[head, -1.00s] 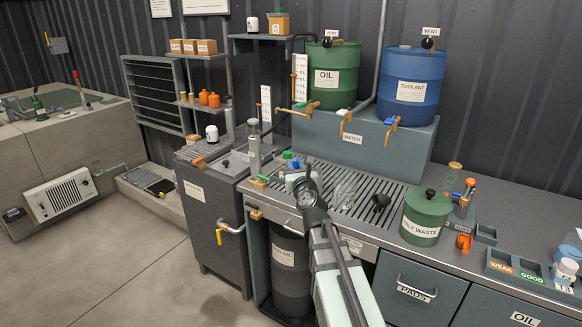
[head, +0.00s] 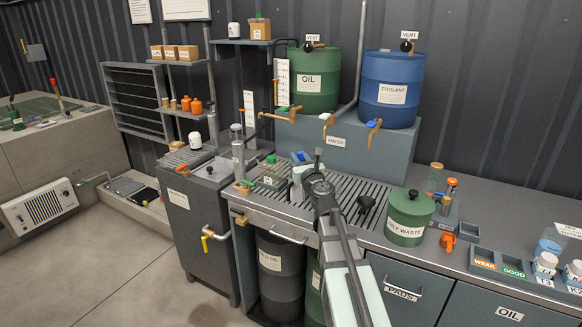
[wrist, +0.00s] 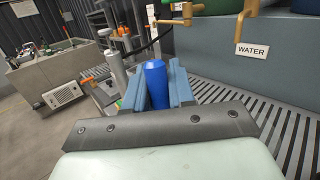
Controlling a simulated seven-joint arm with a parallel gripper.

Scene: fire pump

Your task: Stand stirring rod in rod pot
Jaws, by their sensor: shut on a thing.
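My gripper (wrist: 157,87) is shut on an upright blue, round-ended piece (wrist: 155,82), which looks like the grip of the stirring rod. The rest of the rod is hidden behind the gripper. In the head view my gripper (head: 301,168) is above the left part of the slatted bench top, with the blue piece (head: 300,157) just showing. I cannot single out the rod pot for certain. A grey upright cylinder (head: 238,158) stands left of my gripper. A small grey holder (head: 447,207) stands at the right, beside the green waste can.
A clear green-topped container (head: 271,172) is close left. Taps, including the brass water tap (head: 327,122), overhang behind. Slatted bench (head: 345,210) shows free room.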

